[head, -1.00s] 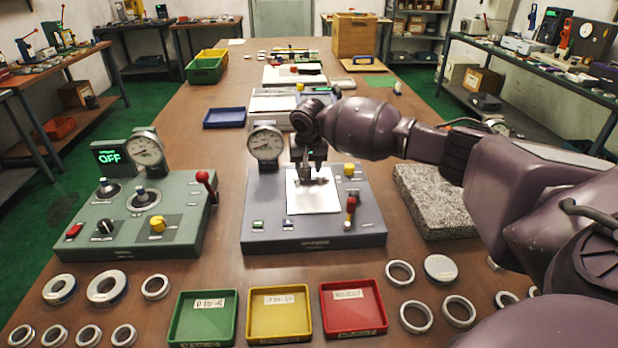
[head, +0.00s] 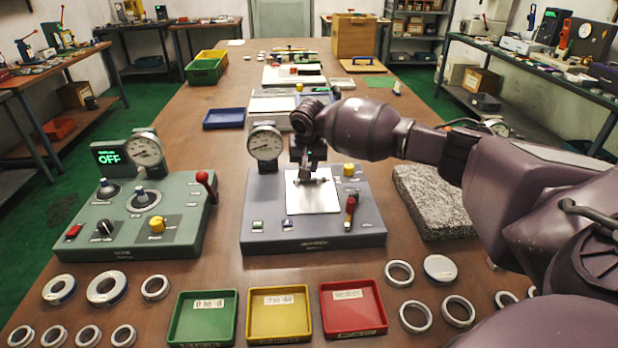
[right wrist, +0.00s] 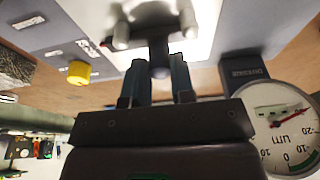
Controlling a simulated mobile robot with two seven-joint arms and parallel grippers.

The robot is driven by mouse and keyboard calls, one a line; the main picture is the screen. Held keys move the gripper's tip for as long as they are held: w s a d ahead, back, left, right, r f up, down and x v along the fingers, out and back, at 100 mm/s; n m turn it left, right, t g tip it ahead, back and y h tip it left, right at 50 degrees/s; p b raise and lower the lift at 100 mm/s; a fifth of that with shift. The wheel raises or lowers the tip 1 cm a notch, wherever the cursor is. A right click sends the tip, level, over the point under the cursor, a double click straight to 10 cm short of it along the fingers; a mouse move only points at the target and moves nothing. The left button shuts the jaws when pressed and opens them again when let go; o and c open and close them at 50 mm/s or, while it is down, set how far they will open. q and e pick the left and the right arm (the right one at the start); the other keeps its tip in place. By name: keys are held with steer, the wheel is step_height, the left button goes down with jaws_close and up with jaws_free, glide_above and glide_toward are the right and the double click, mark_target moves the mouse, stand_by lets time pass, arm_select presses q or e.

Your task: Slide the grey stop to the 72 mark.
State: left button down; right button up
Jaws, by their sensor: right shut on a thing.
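The grey stop (right wrist: 160,50) shows in the right wrist view as a dark metal piece between two rounded light-grey ends, over a bright plate. My right gripper (right wrist: 160,80) is shut on its stem, with one teal finger on each side. In the head view my right gripper (head: 308,172) points down at the back of the bright plate (head: 314,203) on the middle grey-blue device (head: 265,215). There the stop is small and partly hidden by the fingers. I cannot read a scale or a 72 mark. My left gripper is not in view.
A dial gauge (head: 265,142) stands close left of my right gripper. A yellow knob (head: 349,169) and a red-tipped lever (head: 350,212) are to its right. A granite block (head: 435,205) lies right of the device. Green, yellow and red trays and loose rings lie in front.

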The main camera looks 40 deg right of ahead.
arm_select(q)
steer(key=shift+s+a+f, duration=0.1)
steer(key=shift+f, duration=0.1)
arm_select(e)
steer(key=shift+w+d, duration=0.3)
steer(key=shift+w, duration=0.2)
stand_by(0.3)
stand_by(0.3)
steer(key=o, duration=0.8)
steer(key=shift+w+p+v, duration=0.25)
steer(key=shift+p+v, duration=0.3)
steer(key=shift+v, duration=0.55)
arm_select(q)
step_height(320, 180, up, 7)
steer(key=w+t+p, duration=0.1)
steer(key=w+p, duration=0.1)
steer(key=p, duration=0.1)
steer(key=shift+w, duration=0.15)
arm_select(e)
steer(key=shift+d+r, duration=0.15)
steer(key=shift+r, duration=2.3)
